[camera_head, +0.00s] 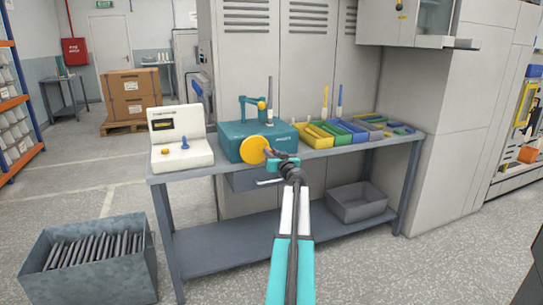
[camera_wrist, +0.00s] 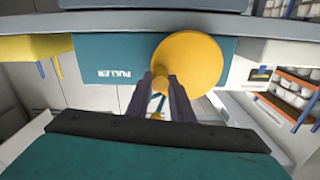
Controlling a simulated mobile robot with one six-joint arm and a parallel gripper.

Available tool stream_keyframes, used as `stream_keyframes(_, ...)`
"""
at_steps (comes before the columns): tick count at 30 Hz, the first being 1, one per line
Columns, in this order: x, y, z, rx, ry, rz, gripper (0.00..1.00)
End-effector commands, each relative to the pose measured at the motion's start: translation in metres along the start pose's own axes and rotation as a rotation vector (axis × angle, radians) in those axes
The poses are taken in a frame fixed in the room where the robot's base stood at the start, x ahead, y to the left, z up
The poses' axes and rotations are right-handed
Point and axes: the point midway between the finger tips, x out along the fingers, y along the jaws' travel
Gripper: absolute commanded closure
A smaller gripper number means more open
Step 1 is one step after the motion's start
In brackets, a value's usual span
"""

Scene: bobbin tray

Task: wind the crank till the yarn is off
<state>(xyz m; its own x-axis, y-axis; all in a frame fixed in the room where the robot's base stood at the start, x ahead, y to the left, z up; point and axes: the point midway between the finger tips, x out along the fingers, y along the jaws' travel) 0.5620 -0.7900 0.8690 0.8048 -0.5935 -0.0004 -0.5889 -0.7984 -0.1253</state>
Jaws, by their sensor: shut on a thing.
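A teal winder box (camera_head: 257,138) stands on the grey workbench. It carries a yellow crank disc (camera_head: 253,149) on its front, which fills the middle of the wrist view (camera_wrist: 192,58). On top of the box are a teal bracket (camera_head: 245,108) with a yellow end and an upright grey spindle (camera_head: 269,95). My gripper (camera_head: 276,158) is at the right edge of the disc. In the wrist view its dark fingers (camera_wrist: 163,92) are shut on the yellow crank handle (camera_wrist: 160,84), which they partly hide. I cannot make out any yarn.
A white device (camera_head: 180,150) stands left of the winder. Coloured bins (camera_head: 347,132) with upright bobbins stand to its right. Below are a grey tub (camera_head: 356,203) on the lower shelf and a metal bin of rods (camera_head: 93,258) on the floor. Floor in front is clear.

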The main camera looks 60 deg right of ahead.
Motion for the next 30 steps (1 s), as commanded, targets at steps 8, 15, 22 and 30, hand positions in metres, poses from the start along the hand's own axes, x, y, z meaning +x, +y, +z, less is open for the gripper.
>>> stream_keyframes(8,-0.001,0.005,0.013,0.179,0.001,0.005,1.0)
stream_keyframes(15,-0.002,0.005,0.022,0.366,0.002,0.005,1.0)
stream_keyframes(22,-0.002,0.003,0.031,0.558,0.002,0.005,1.0)
stream_keyframes(30,-0.002,-0.002,0.041,0.797,0.002,0.006,1.0)
